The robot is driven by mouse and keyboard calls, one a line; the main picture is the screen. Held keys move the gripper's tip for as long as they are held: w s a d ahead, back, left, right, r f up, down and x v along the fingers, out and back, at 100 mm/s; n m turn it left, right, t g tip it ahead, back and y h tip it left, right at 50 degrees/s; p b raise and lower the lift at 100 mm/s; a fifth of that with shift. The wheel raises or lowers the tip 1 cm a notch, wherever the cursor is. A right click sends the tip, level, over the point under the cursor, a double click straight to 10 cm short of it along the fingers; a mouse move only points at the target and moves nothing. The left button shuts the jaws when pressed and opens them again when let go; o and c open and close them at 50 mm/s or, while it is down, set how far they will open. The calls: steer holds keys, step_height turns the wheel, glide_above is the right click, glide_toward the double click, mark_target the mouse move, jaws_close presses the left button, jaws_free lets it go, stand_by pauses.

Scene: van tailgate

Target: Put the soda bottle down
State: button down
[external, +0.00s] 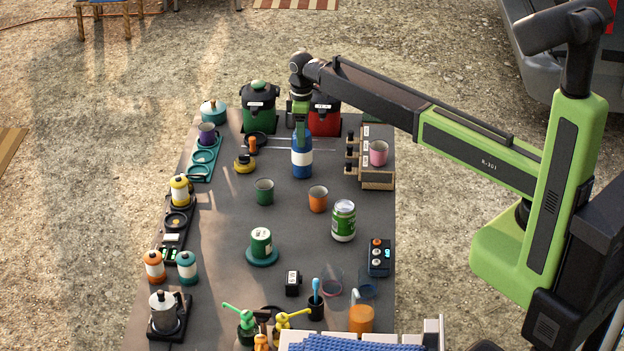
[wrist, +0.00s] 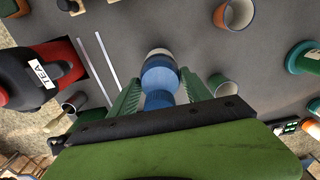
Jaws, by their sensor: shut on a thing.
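The soda bottle (external: 302,165) is blue with a white band and stands upright below my gripper (external: 301,128) at the back middle of the dark table (external: 215,265). In the wrist view the blue bottle (wrist: 162,82) sits between the two green fingers of my gripper (wrist: 160,92), which are shut on it. I see it there from above, so its base is partly hidden. I cannot tell whether its base touches the table.
A red pot (external: 324,122) and a green pot (external: 258,110) stand behind the bottle. A rack with a pink cup (external: 378,153) is to its right. A green cup (external: 264,192), an orange cup (external: 318,199) and a green can (external: 343,221) stand in front. Thin pale strips (wrist: 96,68) lie beside it.

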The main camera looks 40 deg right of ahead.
steer(key=shift+f, duration=0.2)
steer(key=shift+c, duration=2.4)
jaws_free()
steer(key=shift+r, duration=0.15)
step_height(320, 180, up, 12)
steer(key=p, duration=1.2)
steer(key=shift+r+p, duration=0.2)
steer(key=shift+p, duration=0.15)
steer(key=s+d+m, duration=0.3)
steer(key=s, duration=0.7)
steer(key=s+d+m, duration=0.3)
steer(key=s+d, duration=0.1)
steer(key=s, duration=0.5)
steer(key=s+d+m, duration=0.3)
steer(key=s, duration=0.7)
steer(key=shift+s+d, duration=0.3)
steer(key=shift+s, duration=0.05)
steer(key=shift+f, duration=0.15)
